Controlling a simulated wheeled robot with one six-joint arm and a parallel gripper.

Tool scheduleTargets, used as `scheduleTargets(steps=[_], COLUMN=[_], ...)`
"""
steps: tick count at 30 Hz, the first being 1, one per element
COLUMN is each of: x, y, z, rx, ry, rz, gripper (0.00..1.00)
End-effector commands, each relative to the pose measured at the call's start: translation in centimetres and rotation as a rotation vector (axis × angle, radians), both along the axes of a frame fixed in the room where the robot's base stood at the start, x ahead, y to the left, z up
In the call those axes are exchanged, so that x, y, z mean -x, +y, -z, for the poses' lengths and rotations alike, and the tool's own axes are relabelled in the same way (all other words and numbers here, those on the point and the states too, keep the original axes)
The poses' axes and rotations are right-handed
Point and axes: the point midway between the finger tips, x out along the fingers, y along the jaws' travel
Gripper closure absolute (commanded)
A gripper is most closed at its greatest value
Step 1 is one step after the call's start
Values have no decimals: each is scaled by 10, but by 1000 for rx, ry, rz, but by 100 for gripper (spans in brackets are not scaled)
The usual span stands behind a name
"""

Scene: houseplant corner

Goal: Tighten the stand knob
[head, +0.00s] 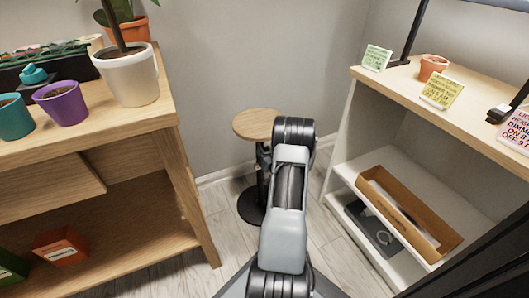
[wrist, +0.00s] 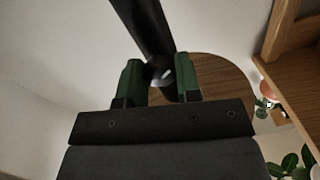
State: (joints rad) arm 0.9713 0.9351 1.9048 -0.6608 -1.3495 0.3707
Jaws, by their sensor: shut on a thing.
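The stand has a round wooden top (head: 257,122), a black pole (head: 261,188) and a dark round base (head: 251,208) on the floor. My arm reaches toward it and hides part of it in the head view. In the wrist view, my gripper (wrist: 159,72) has its two green fingers on either side of a small dark knob (wrist: 163,78) with a light mark, beside the pole (wrist: 146,28). The gripper is shut on this knob, below the wooden top, which also shows in the wrist view (wrist: 222,80). The fingers partly hide the knob.
A wooden bench (head: 178,121) with a white pot (head: 130,80), a purple pot (head: 61,103) and a teal pot (head: 14,118) stands left of the stand. A white shelf unit (head: 343,135) with a cardboard box (head: 408,212) stands right. Floor shows between them.

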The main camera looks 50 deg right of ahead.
Motion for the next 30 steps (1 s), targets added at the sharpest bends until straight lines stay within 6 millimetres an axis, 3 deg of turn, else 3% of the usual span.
scheduleTargets(steps=[13, 14, 21, 30], x=[0, 0, 0, 3], y=[1, 1, 0, 1], z=[1, 1, 1, 0], rx=[-86, -86, -84, -84], ry=[-34, -34, -34, -32], rz=[-2, -2, -1, 1], gripper=[92, 67, 44, 43])
